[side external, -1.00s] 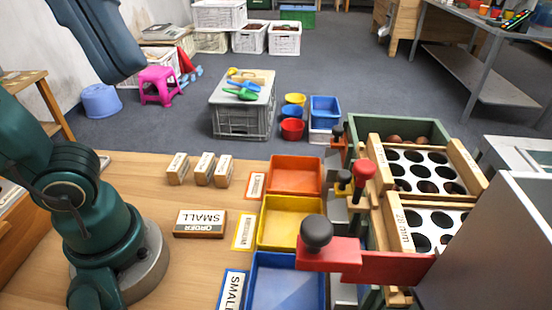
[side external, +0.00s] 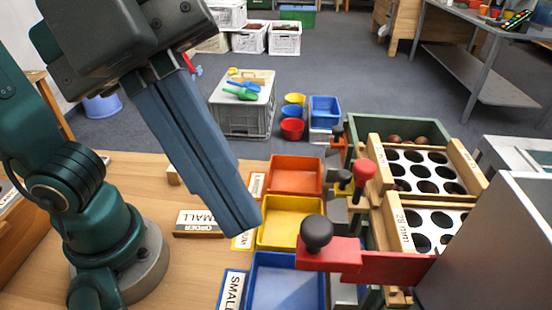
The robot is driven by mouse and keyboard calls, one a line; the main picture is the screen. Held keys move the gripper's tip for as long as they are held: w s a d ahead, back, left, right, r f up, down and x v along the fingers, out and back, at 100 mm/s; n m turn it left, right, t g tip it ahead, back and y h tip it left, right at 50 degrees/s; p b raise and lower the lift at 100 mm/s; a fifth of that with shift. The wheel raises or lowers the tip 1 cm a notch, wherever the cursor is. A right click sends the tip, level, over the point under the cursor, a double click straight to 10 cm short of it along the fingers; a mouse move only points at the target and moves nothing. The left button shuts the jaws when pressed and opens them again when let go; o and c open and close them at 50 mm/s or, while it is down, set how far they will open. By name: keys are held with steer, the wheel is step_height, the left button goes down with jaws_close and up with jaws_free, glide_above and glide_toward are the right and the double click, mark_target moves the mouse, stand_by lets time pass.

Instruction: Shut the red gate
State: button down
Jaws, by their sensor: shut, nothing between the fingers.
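The red gate (side external: 385,266) is a flat red plate with a red block and a black knob (side external: 316,232) at its left end. It stands at the front of the sorter, beside the blue tray (side external: 262,262). I cannot tell from this view whether it is open or shut. My gripper (side external: 243,230) has long blue-grey fingers pointing down and right. It is shut and empty. Its tips appear over the left edge of the yellow tray (side external: 290,205), left of the black knob and apart from it.
The sorter's white hole plates (side external: 425,170) sit in wooden frames, with a green bin (side external: 440,128) of chestnuts behind. A red-knobbed lever (side external: 364,170) and a smaller yellow gate (side external: 345,186) stand behind the red gate. An orange tray (side external: 295,173) lies farther back. A grey panel (side external: 490,250) stands right.

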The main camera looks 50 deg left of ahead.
mark_target(347, 247)
steer(key=shift+w+d+f, duration=0.25)
steer(key=shift+w+d, duration=0.45)
steer(key=shift+w, duration=0.3)
steer(key=shift+w+d, duration=2.05)
steer(key=shift+d, duration=0.05)
